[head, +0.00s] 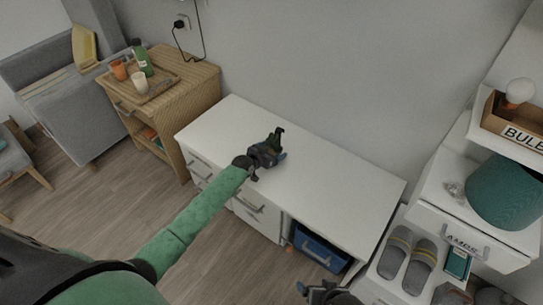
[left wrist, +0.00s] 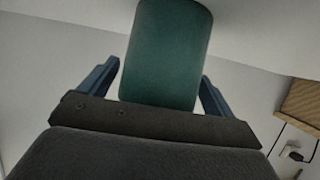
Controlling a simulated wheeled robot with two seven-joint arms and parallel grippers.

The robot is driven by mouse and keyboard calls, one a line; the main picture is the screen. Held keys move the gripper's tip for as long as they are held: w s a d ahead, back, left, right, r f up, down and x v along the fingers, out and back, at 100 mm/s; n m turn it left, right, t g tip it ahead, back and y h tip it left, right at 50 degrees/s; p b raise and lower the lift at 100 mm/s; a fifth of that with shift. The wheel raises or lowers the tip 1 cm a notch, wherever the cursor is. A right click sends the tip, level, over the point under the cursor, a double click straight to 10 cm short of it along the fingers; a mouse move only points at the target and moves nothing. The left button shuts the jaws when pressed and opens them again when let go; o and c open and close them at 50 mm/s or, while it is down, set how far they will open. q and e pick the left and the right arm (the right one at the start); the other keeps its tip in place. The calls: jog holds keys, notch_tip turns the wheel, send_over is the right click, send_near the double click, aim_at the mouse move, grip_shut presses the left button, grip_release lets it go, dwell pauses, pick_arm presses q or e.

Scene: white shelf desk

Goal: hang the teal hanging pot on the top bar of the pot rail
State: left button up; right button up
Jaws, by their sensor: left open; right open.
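The teal hanging pot (left wrist: 166,55) shows as a smooth dark teal body in the left wrist view, between the two blue fingers of my left gripper (left wrist: 155,82). The fingers stand apart, with a gap visible on each side of it. In the head view my left gripper (head: 270,155) is over the white desk top, and a small dark green part of the pot (head: 275,138) shows just beyond it. My right gripper (head: 325,291) is at the bottom edge of the head view, open and away from the pot. I cannot make out the pot rail in either view.
The white desk (head: 330,190) is otherwise bare on top. A blue bin (head: 318,250) sits in its open bay. At right are a large teal round container (head: 505,192), a bulb box (head: 515,120) and grey slippers (head: 395,255). A wooden cabinet (head: 185,95) stands at left.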

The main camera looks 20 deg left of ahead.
pick_arm(q)
jog(key=shift+c, duration=0.4)
jog(key=c, duration=1.1)
jog(key=shift+c, duration=1.4)
jog(key=shift+r, duration=0.15)
